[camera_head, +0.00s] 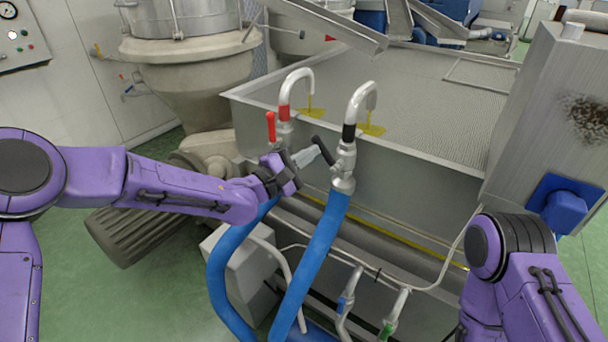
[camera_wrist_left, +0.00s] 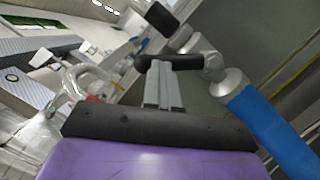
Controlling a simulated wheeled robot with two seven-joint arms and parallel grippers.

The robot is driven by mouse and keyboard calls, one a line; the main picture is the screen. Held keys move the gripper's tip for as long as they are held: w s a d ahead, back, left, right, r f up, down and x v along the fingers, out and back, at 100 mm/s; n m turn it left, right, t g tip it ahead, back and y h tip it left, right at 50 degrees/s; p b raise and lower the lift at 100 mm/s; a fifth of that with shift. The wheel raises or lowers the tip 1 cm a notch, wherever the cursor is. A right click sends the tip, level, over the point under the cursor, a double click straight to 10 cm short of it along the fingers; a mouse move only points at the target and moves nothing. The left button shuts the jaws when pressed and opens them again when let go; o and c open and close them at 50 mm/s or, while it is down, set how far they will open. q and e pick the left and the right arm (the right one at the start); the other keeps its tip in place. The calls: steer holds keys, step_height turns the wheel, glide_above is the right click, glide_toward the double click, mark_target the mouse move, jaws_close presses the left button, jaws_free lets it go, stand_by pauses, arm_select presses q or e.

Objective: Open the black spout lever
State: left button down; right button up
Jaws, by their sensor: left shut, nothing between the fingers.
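The black spout lever (camera_head: 322,150) sticks out up and to the left from the metal valve under the black-banded curved spout (camera_head: 350,130). My left gripper (camera_head: 314,154) is shut and empty, its fingertips at the left side of the lever; I cannot tell whether they touch. In the left wrist view the shut fingers (camera_wrist_left: 162,80) point at the lever (camera_wrist_left: 148,62), which lies across just beyond their tips. The black-banded spout (camera_wrist_left: 162,18) shows above it there. Of my right arm only links show at the lower right; its gripper is out of view.
A red-banded spout (camera_head: 284,112) with an upright red lever (camera_head: 270,127) stands left of the black one. Both spouts curve over the rim of a metal tank (camera_head: 420,185). A blue hose (camera_head: 312,260) hangs below the black spout's valve. Small blue and green taps (camera_head: 388,328) sit lower.

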arm_select(q)
steer(key=shift+s+d+r+m+g+p, duration=0.1)
steer(key=shift+d+r+m+g+p, duration=0.1)
steer(key=shift+r+m+p, duration=0.3)
steer(key=shift+s+d+r+m+g+p, duration=0.15)
steer(key=shift+m+p, duration=0.15)
steer(key=shift+m, duration=0.4)
stand_by(1.3)
steer(key=s+a+f+b, duration=0.1)
steer(key=s+a+f, duration=0.2)
steer(key=s+a, duration=0.4)
steer(key=a, duration=0.3)
steer(key=shift+a+f+b, duration=0.25)
steer(key=shift+b, duration=0.15)
